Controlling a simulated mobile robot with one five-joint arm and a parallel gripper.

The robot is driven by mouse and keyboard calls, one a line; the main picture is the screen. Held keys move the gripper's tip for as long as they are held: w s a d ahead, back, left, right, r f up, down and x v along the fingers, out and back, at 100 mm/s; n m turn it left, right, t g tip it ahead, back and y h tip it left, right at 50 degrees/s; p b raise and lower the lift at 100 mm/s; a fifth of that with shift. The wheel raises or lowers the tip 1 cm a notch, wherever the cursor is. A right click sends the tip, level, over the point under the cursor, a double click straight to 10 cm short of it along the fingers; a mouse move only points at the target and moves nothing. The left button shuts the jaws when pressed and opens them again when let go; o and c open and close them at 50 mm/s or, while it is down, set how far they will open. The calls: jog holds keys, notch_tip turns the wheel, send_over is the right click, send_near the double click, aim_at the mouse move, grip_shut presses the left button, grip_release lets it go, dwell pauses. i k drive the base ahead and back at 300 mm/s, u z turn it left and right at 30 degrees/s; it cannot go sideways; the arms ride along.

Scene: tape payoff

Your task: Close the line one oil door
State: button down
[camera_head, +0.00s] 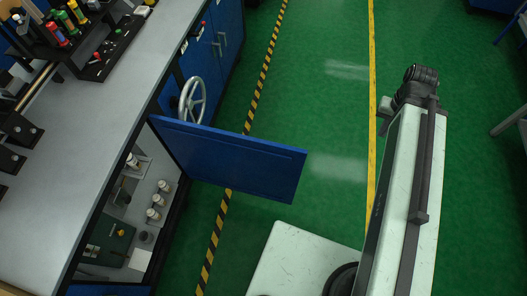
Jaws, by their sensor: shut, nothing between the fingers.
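A blue cabinet door (235,160) stands wide open below the grey workbench in the head view. It is hinged at the cabinet's far side, and its free edge reaches out to the right over the green floor. The open cabinet (120,215) shows several small bottles or fittings inside, a dark green case and a white sheet. My white arm rises at the right, well apart from the door, with a dark joint at its far end. I cannot make out my gripper's fingers in this view.
A grey handwheel (192,101) sticks out just beyond the door. The workbench top (130,95) carries a dark tool tray (108,45). A yellow-black striped line (262,85) runs along the floor under the door. The green floor between door and arm is clear.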

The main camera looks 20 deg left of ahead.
aim_at(260, 168)
jog(key=z, duration=0.35)
jog(key=i, duration=3.45)
jog(key=u, duration=4.65)
jog(key=i, duration=1.05)
jog(key=u, duration=0.05)
